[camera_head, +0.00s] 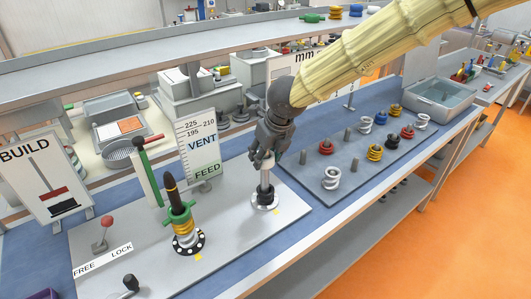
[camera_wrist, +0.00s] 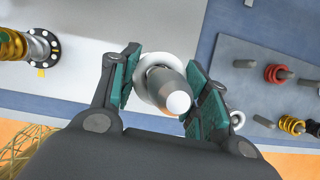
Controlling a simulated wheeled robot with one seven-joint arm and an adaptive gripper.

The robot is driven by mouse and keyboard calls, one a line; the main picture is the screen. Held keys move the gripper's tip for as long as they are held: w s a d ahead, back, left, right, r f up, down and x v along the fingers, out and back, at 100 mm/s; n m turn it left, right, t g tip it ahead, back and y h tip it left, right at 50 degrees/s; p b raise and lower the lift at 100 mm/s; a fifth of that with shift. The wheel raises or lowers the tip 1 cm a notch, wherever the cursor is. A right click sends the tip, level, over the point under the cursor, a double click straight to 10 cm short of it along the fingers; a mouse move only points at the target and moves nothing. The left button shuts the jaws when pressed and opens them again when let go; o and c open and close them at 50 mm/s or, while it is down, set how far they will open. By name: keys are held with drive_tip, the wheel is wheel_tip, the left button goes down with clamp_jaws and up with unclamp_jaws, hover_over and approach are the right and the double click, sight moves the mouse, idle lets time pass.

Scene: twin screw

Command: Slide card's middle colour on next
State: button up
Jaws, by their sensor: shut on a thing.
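The BUILD card (camera_head: 45,178) stands at the far left. Its small drawing shows a dark stem, a red block and a wider black block below. A dark-tipped left post (camera_head: 171,188) carries a green winged collar (camera_head: 179,216) and yellow rings (camera_head: 183,228), above a black flange with white holes.
Levers (camera_head: 105,230) stand front left.

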drive_tip(key=shift+f+b, duration=0.55)
drive_tip(key=shift+f, duration=0.5)
drive_tip(key=o, duration=1.1)
drive_tip(key=shift+r, duration=0.1)
drive_tip(key=v, duration=1.2)
